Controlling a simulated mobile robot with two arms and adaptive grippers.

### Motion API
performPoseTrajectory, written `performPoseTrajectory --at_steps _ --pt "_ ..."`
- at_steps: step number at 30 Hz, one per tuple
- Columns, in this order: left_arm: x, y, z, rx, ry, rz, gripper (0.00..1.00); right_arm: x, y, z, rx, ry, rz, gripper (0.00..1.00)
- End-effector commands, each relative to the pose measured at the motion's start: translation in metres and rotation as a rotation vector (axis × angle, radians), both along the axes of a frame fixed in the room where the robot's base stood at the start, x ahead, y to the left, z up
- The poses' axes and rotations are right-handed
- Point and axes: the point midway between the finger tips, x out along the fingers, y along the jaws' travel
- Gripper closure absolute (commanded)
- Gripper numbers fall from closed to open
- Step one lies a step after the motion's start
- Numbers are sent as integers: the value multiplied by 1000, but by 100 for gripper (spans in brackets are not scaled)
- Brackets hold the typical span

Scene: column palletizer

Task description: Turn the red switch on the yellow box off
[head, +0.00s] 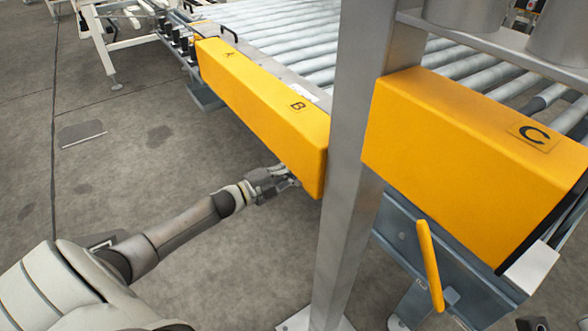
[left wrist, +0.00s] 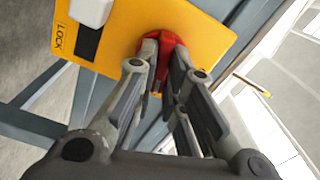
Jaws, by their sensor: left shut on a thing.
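In the left wrist view a yellow box (left wrist: 195,27) carries a red switch (left wrist: 160,45). A black "LOCK" label (left wrist: 61,38) shows at the box's left side. My left gripper (left wrist: 160,60) is shut on the red switch, with a finger on each side; the fingers hide part of it. In the head view my left gripper (head: 285,180) reaches in under the end of the long yellow cover marked A and B (head: 265,105). The red switch and its box are hidden there. My right gripper is not in view.
A grey metal post (head: 350,165) stands just right of my left gripper. A yellow cover marked C (head: 470,150) and a yellow handle (head: 430,265) are beyond it. Conveyor rollers (head: 300,45) lie behind the covers.

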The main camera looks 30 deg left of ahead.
Motion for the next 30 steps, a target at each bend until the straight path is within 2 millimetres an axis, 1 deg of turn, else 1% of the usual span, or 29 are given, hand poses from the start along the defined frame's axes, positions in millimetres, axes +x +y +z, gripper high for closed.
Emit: performPoseTrajectory --at_steps 6,12,18,30 --pt "-1 -2 -3 139 -56 -3 100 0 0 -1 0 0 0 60" --pt "-1 -2 -3 223 -92 -4 100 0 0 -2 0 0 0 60" --pt "-1 -2 -3 266 -109 -4 100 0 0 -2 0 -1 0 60" --pt "-1 -2 -3 279 -113 -5 100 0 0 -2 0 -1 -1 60"
